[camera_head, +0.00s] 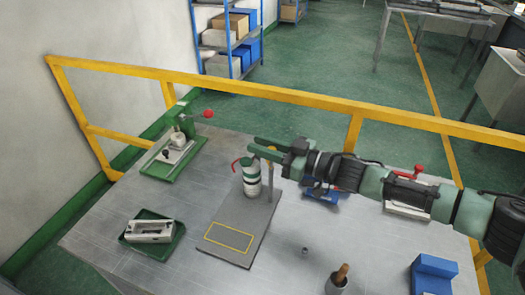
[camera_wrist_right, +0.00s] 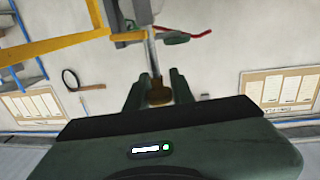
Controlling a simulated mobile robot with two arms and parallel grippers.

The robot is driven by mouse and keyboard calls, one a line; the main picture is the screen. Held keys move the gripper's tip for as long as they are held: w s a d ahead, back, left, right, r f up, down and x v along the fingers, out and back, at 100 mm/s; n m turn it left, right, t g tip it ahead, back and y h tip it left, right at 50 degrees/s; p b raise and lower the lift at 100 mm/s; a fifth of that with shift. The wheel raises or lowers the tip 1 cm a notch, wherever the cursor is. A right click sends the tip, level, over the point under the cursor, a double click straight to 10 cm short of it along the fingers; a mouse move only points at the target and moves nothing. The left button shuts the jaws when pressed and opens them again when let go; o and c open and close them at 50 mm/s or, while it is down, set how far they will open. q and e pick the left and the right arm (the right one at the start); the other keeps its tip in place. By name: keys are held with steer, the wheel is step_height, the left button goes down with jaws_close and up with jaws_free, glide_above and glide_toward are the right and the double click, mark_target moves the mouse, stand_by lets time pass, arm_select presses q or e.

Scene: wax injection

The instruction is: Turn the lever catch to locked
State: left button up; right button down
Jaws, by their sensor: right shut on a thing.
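My right gripper (camera_head: 258,148) reaches in from the right, above the grey board at the back of the table. In the right wrist view its fingers (camera_wrist_right: 158,90) are shut on a brown knob (camera_wrist_right: 158,95) at the end of a grey rod (camera_wrist_right: 152,55). A red lever (camera_head: 418,171) on a white base (camera_head: 407,211) stands farther right, partly hidden by my right arm. I cannot tell which part is the lever catch. My left gripper is out of view.
A green press (camera_head: 172,160) with a red-knobbed lever stands at the back left. A green tray (camera_head: 166,248) holds a grey metal block. A blue block (camera_head: 434,272) and a cup (camera_head: 337,287) with a wooden handle are at the front right. A yellow rail (camera_head: 300,97) runs behind the table.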

steer(key=shift+s+n+g+y+b, duration=0.1)
steer(key=shift+s+n+g+b, duration=0.25)
steer(key=shift+n+g+b, duration=1.45)
steer(key=shift+s+n+g+y+b, duration=0.1)
steer(key=shift+s+n+g+b, duration=0.25)
steer(key=shift+n+g+b, duration=1.5)
steer(key=shift+s+n+g+y+b, duration=0.1)
steer(key=shift+s+n+g+b, duration=0.45)
steer(key=shift+g+b, duration=2.25)
steer(key=shift+w+r+g+p, duration=0.1)
steer(key=shift+w+g+p, duration=0.1)
steer(key=shift+g+p, duration=0.1)
steer(key=c, duration=1.3)
jaws_free()
steer(key=shift+a, duration=0.15)
steer(key=shift+o, duration=0.2)
